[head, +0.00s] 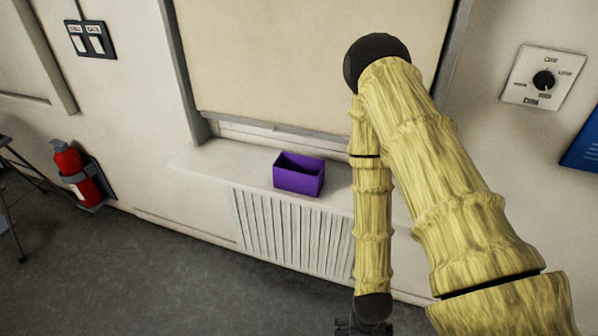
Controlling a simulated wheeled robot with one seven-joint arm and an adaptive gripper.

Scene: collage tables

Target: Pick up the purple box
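The purple box (298,178) is an open-topped rectangular box. It stands upright on the white window ledge (230,165), above a ribbed vent panel. My gripper (360,328) is at the bottom edge of the head view, mostly cut off by the frame. It is dark and hangs below and to the right of the box, apart from it. I cannot see whether its fingers are open or shut. My arm stands in front of the right part of the ledge and hides some of it.
The ribbed vent panel (290,232) forms the wall below the ledge. A lowered blind (300,60) is behind the box. A red fire extinguisher (76,172) hangs at the left, near a dark metal stand (12,200). The grey floor (130,280) is clear at lower left.

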